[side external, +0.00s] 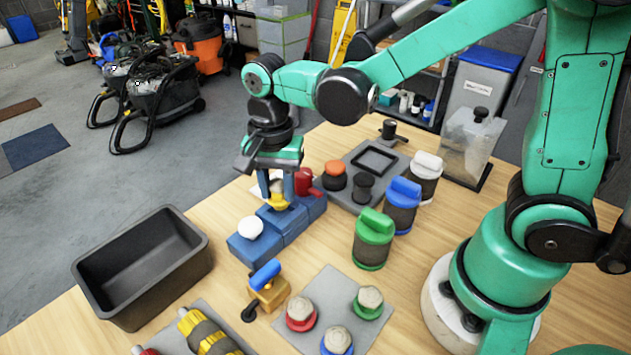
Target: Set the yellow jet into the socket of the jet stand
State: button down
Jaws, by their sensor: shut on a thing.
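My gripper (279,190) points down over the blue jet stand (283,228) and is shut on the yellow jet (278,200). The yellow jet is upright between the fingers, at the middle part of the stand. I cannot tell whether its lower end is in the socket or just above it. The socket itself is hidden. A white round-topped piece (250,227) sits on the left, near end of the stand. A red piece (304,181) is at the far right end, just beside the fingers.
A black bin (197,262) stands left of the stand. Green (374,227), blue (405,191) and white-lidded (428,162) canisters stand to the right. A grey tray (393,160) lies behind. A yellow block with a blue handle (267,295) and a grey mat (326,290) are in front.

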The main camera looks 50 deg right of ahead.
aim_at(278, 185)
jog(key=shift+f, duration=1.1)
dwell(0.7)
jog(key=shift+c, duration=2.4)
grip_release()
notch_tip(278, 185, up, 5)
jog(key=shift+r, duration=0.1)
jog(key=shift+d+r, duration=0.1)
jog(key=shift+r, duration=0.1)
jog(key=s+d+r+n+t, duration=0.2)
jog(key=s+d+n+t, duration=0.2)
jog(key=n, duration=0.8)
jog(key=d+t, duration=0.2)
jog(key=t, duration=0.1)
jog(key=shift+s+r, duration=0.25)
jog(key=shift+r, duration=0.15)
